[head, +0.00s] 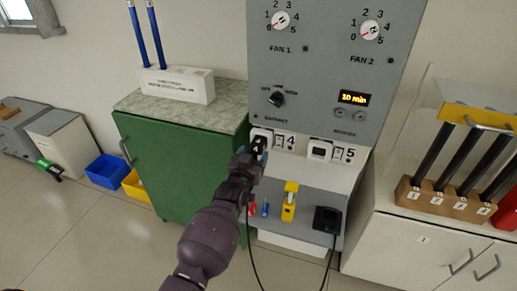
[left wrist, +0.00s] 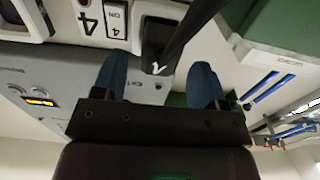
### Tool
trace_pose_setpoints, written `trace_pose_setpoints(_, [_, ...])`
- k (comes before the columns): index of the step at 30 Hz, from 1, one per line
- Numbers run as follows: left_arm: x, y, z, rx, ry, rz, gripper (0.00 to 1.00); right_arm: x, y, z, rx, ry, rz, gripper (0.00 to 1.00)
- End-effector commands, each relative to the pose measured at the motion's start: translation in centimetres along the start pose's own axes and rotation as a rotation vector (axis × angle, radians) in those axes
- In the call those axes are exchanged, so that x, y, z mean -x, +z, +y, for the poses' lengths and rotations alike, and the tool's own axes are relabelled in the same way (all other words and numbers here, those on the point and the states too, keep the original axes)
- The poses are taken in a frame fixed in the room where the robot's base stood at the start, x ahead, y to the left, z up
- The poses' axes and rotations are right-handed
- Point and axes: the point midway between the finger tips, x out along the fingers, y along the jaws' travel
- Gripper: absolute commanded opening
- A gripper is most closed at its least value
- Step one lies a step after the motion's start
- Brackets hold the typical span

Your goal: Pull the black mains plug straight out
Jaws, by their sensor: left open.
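The black mains plug (head: 259,143) sits in the socket left of the label 4 on the grey panel. In the left wrist view the plug (left wrist: 156,40) shows from close by, with its thick black cable leading off to the upper right. My left gripper (head: 248,156) is just in front of the plug. In the left wrist view, my gripper's two blue fingers (left wrist: 158,80) are apart, one on each side of the plug, with gaps visible. I cannot tell how far the fingertips reach along it. My right gripper is not in view.
Beside the plug are a switch (head: 279,141) and a second socket (head: 320,150) by the label 5. The black cable (head: 251,252) hangs below my arm. A black box (head: 327,220) and a yellow item (head: 290,203) stand on the lower shelf. A green cabinet (head: 170,160) stands left.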

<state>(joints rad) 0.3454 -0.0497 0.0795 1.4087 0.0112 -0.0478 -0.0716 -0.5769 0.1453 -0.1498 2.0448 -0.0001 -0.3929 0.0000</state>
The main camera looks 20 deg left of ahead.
Motion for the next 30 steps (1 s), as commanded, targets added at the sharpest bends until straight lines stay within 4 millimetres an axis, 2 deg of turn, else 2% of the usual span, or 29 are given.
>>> trace_pose_setpoints(6, [-2.1, 0.2, 0.0, 0.000, 0.000, -0.002, 0.66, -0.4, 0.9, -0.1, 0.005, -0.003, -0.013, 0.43])
trace_pose_setpoints(15, [-4.1, 0.1, -0.1, 0.000, -0.001, -0.002, 0.66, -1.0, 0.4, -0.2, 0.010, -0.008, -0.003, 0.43])
trace_pose_setpoints(30, [-4.5, -0.1, 0.0, 0.000, -0.001, 0.000, 0.66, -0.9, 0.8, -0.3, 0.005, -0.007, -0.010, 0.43])
